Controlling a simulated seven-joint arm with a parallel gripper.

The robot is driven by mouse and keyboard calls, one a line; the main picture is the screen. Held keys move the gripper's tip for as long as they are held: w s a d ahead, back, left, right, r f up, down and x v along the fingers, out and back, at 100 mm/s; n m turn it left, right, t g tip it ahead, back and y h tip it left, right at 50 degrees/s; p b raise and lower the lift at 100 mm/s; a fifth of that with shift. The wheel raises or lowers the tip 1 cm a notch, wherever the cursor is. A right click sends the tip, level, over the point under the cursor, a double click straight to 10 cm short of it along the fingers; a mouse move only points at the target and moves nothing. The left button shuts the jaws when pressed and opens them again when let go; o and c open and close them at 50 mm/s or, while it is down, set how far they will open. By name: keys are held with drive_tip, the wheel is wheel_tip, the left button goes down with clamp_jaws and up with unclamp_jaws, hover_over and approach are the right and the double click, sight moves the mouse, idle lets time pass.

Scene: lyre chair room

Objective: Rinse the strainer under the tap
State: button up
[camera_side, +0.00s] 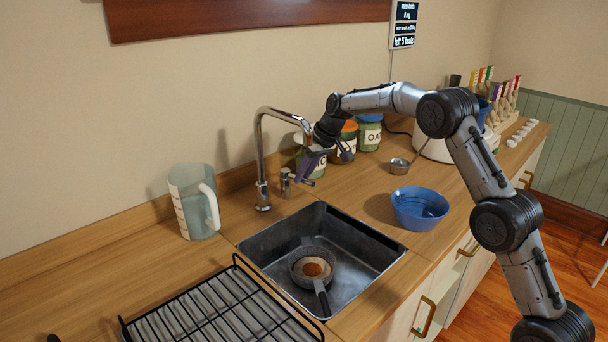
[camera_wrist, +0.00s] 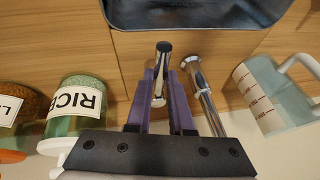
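The strainer (camera_side: 299,268) lies in the metal sink (camera_side: 268,250), with orange-brown matter in its bowl and its dark handle toward the front. The tall chrome tap (camera_side: 261,165) stands behind the sink, its spout arching over the back edge. No water shows from it. Its small lever (camera_side: 285,182) is just right of the tap's foot. My gripper (camera_side: 309,170) is at the lever. In the wrist view the lever (camera_wrist: 161,60) lies between my two purple fingers, which are a narrow gap apart. Whether they press on it I cannot tell. The strainer is not in the wrist view.
A blue bowl (camera_side: 420,209) stands right of the sink, a measuring jug (camera_side: 194,200) left of it. A black wire rack (camera_side: 222,310) lies front left. Labelled jars (camera_side: 369,132) and a small metal pan (camera_side: 399,166) stand farther right. The counter between bowl and sink is clear.

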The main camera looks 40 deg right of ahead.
clamp_jaws()
idle(1.0)
drive_tip(key=shift+d, duration=0.1)
drive_tip(key=shift+w+d+n+g+y, duration=0.3)
drive_tip(key=shift+d+n, duration=0.35)
drive_tip(key=shift+n, duration=0.5)
drive_tip(key=shift+w+d+n+g+y, duration=0.2)
drive_tip(key=shift+d+n+g+y, duration=0.35)
drive_tip(key=shift+n, duration=0.65)
drive_tip(key=shift+w+d+n+g+y, duration=0.15)
drive_tip(key=shift+w+d+n+y, duration=0.1)
drive_tip(key=shift+d+n, duration=0.7)
drive_tip(key=shift+a+n, duration=0.1)
drive_tip(key=shift+n, duration=0.2)
drive_tip(key=o, duration=0.6)
unclamp_jaws()
